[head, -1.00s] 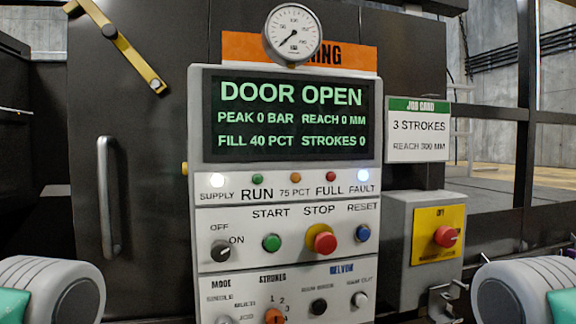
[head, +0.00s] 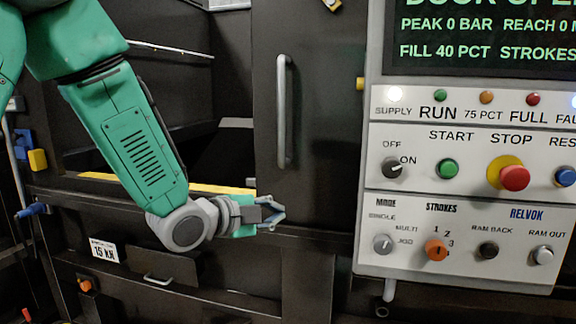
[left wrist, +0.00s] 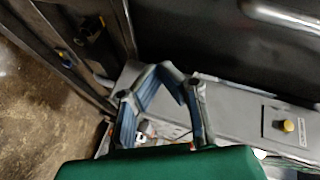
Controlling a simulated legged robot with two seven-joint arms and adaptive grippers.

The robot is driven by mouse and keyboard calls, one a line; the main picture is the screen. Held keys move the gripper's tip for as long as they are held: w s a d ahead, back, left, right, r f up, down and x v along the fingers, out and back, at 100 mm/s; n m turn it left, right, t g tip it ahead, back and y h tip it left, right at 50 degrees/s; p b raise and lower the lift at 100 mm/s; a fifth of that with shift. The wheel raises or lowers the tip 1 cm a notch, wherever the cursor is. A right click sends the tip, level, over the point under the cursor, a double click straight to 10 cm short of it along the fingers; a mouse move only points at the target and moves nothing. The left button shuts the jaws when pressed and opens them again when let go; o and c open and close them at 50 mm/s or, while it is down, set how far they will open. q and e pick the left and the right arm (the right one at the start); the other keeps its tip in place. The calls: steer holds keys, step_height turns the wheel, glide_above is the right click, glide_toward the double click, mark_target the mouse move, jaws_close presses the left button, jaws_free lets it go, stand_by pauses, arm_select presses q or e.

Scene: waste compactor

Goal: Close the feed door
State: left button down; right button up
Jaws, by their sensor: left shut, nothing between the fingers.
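The feed door (head: 310,140) is a dark panel left of the control panel in the head view, with a vertical grey bar handle (head: 284,112) near its left edge. An open gap (head: 215,155) with a yellow-edged sill (head: 110,178) lies left of it. The display (head: 480,35) is cut off but reads as door open. My left gripper (head: 277,213) is shut and empty, below the handle and apart from it. Its blue fingers meet in the left wrist view (left wrist: 168,70). A silver bar (left wrist: 285,14), probably the handle, shows there at top right. My right gripper is out of view.
The control panel (head: 374,180) stands right of the door, with a red stop button (head: 515,178) and several knobs. A ledge (head: 330,240) runs below the door. A drawer-like front with a small handle (head: 158,279) is under my left arm.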

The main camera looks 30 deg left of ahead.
mark_target(285, 145)
arm_select(q)
step_height(285, 145, up, 11)
steer(key=a+m+t+h, duration=0.1)
steer(key=m+t, duration=0.2)
steer(key=m, duration=0.1)
steer(key=r+b+x, duration=0.1)
steer(key=b+x, duration=0.4)
steer(key=x, duration=0.4)
steer(key=shift+m+h, duration=0.3)
steer(key=a, duration=0.4)
steer(key=shift+w+a+p, duration=0.1)
steer(key=shift+p, duration=0.25)
steer(key=shift+w+d, duration=0.2)
steer(key=shift+d, duration=0.05)
